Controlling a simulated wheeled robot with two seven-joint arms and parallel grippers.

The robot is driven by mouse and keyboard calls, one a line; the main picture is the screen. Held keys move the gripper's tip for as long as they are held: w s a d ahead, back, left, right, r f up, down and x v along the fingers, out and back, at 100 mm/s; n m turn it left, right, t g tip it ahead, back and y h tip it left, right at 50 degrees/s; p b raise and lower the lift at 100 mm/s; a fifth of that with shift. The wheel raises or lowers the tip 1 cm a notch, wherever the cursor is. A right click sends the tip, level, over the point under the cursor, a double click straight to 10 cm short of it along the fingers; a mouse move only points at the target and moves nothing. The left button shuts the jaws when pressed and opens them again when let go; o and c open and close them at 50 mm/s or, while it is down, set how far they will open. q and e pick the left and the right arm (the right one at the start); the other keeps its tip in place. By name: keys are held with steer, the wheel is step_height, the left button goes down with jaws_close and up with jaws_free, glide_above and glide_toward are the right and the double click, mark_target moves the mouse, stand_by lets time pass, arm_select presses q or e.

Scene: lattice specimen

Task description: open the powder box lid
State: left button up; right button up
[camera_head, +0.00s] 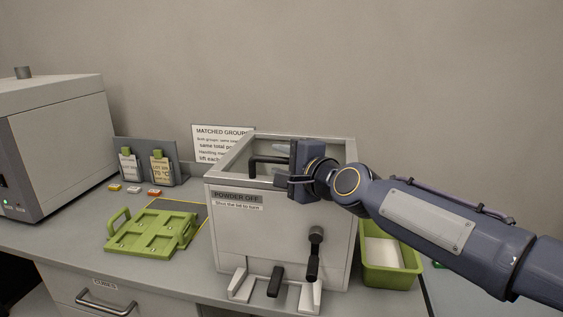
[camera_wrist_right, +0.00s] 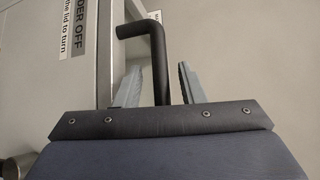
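The powder box (camera_head: 235,230) is a grey box with a "POWDER OFF" label on its front, standing in the middle of the bench. Its lid (camera_head: 237,153) has a pale frame and lies level on top, apparently shut. A black bent handle (camera_head: 267,160) stands on the lid. My right gripper (camera_head: 283,167) reaches in from the right over the lid, at the handle. In the right wrist view the handle (camera_wrist_right: 158,65) passes between the two grey fingers (camera_wrist_right: 157,84), with gaps showing on both sides. My left gripper is not in view.
A green slotted tray (camera_head: 150,232) lies left of the box. A green bin (camera_head: 390,270) stands close on its right. Black levers (camera_head: 315,255) stick out at the box front. A large grey machine (camera_head: 60,145) fills the far left. A sign (camera_head: 222,143) stands behind.

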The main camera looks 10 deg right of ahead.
jaws_close()
stand_by(0.3)
